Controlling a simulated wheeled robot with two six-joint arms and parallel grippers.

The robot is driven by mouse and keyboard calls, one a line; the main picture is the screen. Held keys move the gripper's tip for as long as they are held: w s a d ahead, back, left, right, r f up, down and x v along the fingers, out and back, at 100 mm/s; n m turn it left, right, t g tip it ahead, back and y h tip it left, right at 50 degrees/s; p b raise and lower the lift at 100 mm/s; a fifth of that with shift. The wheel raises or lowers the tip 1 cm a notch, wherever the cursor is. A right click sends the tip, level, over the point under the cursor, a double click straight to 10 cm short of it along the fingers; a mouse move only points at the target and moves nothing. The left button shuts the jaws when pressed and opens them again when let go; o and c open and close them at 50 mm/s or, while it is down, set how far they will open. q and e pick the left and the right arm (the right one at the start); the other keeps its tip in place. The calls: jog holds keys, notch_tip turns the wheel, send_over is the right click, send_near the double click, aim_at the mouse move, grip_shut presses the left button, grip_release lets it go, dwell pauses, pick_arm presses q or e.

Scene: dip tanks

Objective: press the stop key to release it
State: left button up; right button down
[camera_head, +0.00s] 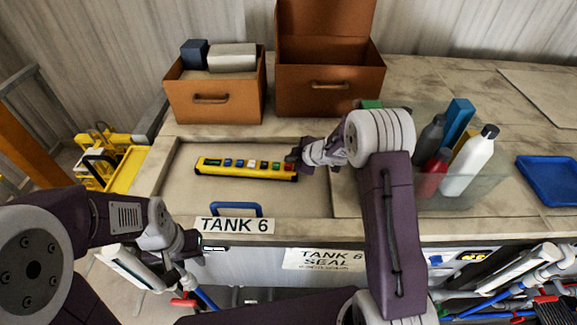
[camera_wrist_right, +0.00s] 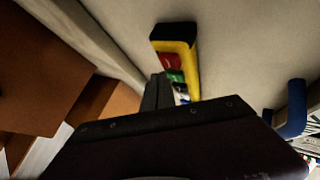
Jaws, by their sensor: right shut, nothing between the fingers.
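A yellow key box (camera_head: 245,169) with a row of coloured keys lies on the tank 6 lid (camera_head: 185,200). A red key (camera_head: 289,167) is at its right end, with a green key (camera_head: 276,166) beside it. The wrist view shows the red key (camera_wrist_right: 170,61) and the green key (camera_wrist_right: 176,77). My right gripper (camera_head: 291,157) is shut and empty at the box's right end. Its fingertips (camera_wrist_right: 158,78) appear close beside these keys; I cannot tell whether they touch. My left gripper (camera_head: 212,249) is low, in front of the tank's front edge; its jaws are too small to read.
A blue handle (camera_head: 236,210) stands on the lid's front. Two brown boxes (camera_head: 215,104) (camera_head: 330,92) stand behind. A clear bin (camera_head: 470,188) with several bottles and a blue tray (camera_head: 550,180) are to the right. The lid left of the key box is clear.

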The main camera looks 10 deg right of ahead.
aim_at(291, 167)
jog(key=shift+f, duration=0.45)
jog(key=shift+f+b, duration=0.45)
jog(key=shift+b, duration=0.1)
dwell(0.3)
dwell(0.4)
jog(key=shift+r+p, duration=0.9)
jog(key=shift+p, duration=0.1)
notch_tip(291, 167, up, 5)
jog(key=p, duration=0.5)
jog(key=shift+r, duration=0.1)
